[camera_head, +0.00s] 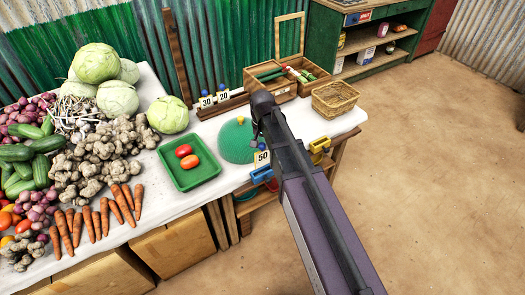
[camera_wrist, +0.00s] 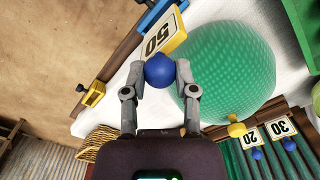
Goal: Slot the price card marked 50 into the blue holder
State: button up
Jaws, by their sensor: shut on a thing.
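The white price card marked 50 (camera_head: 262,157) hangs from my gripper at the table's front edge. It also shows in the wrist view (camera_wrist: 157,38), with a yellow part along one side. My gripper (camera_wrist: 160,76) is shut on the card's round blue knob (camera_wrist: 160,70). In the head view my arm partly hides the gripper. The blue holder (camera_head: 261,174) is on the table's front edge, just below the card in the head view. It shows beyond the card at the top of the wrist view (camera_wrist: 158,14). I cannot tell whether card and holder touch.
A green dome (camera_head: 237,142) stands close behind the card. A yellow holder (camera_head: 320,145) sits to the right on the edge. Cards 30 (camera_head: 207,101) and 20 (camera_head: 223,97) stand at the back. A green tray (camera_head: 189,181) with tomatoes and a wicker basket (camera_head: 335,100) flank the area.

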aim_at(262, 155)
jog(key=shift+w, duration=0.4)
jog(key=shift+w+f+b, duration=0.2)
jog(key=shift+f+b, duration=0.1)
jog(key=shift+f, duration=0.05)
jog(key=shift+s+f+b, duration=0.2)
jog(key=shift+f+b, duration=0.05)
jog(key=shift+b, duration=0.15)
jog(key=shift+w+f+b, duration=0.15)
jog(key=shift+f+b, duration=0.25)
jog(key=shift+f, duration=0.1)
notch_tip(262, 155, down, 5)
jog(key=b, duration=0.5)
jog(key=shift+r, duration=0.1)
jog(key=o, duration=1.1)
jog(key=shift+c, duration=0.2)
